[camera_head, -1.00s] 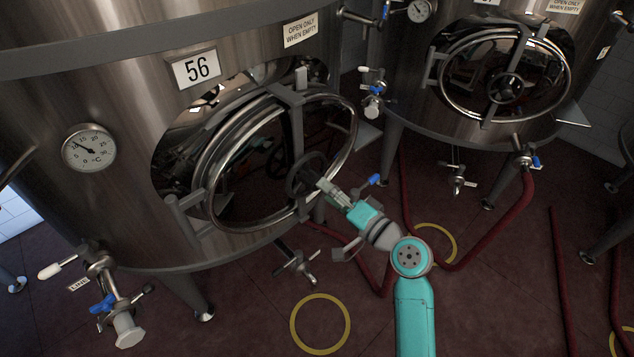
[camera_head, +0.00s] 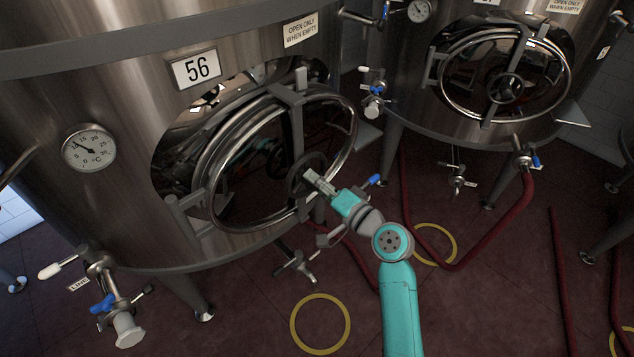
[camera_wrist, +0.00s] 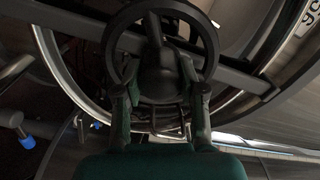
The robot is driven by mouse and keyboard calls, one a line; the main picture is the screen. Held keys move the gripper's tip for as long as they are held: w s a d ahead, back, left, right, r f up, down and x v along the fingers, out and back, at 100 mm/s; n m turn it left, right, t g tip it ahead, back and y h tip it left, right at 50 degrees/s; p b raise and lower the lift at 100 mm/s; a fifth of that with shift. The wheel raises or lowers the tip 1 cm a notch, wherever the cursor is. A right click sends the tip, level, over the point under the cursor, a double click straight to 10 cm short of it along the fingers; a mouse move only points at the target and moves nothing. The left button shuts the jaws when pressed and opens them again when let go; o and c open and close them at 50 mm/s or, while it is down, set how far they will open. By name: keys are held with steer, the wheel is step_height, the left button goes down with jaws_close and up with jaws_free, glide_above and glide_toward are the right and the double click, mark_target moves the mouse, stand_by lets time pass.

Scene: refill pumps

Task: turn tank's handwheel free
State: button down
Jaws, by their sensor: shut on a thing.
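The steel tank marked 56 (camera_head: 110,220) stands at left in the head view. Its round manway door (camera_head: 345,140) has a grey crossbar (camera_head: 296,130) with a dark handwheel (camera_head: 291,180) at its middle. My gripper (camera_head: 312,178) reaches the wheel from the lower right and is shut on it. In the wrist view the handwheel's ring (camera_wrist: 111,45) fills the upper middle. My gripper's two fingers (camera_wrist: 162,90) lie at its lower left and lower right, with the hub between them. The far side of the wheel and the exact contact are partly hidden.
A second tank (camera_head: 400,80) with a similar door and handwheel stands at upper right. A valve (camera_head: 296,262) juts out below the door. Red hoses (camera_head: 500,220) run over the dark floor. A yellow floor ring (camera_head: 320,296) lies on open floor in front.

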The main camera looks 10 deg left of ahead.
steer(key=shift+n, duration=0.3)
steer(key=n, duration=1.1)
steer(key=shift+n, duration=2.4)
steer(key=c, duration=0.7)
jaws_free()
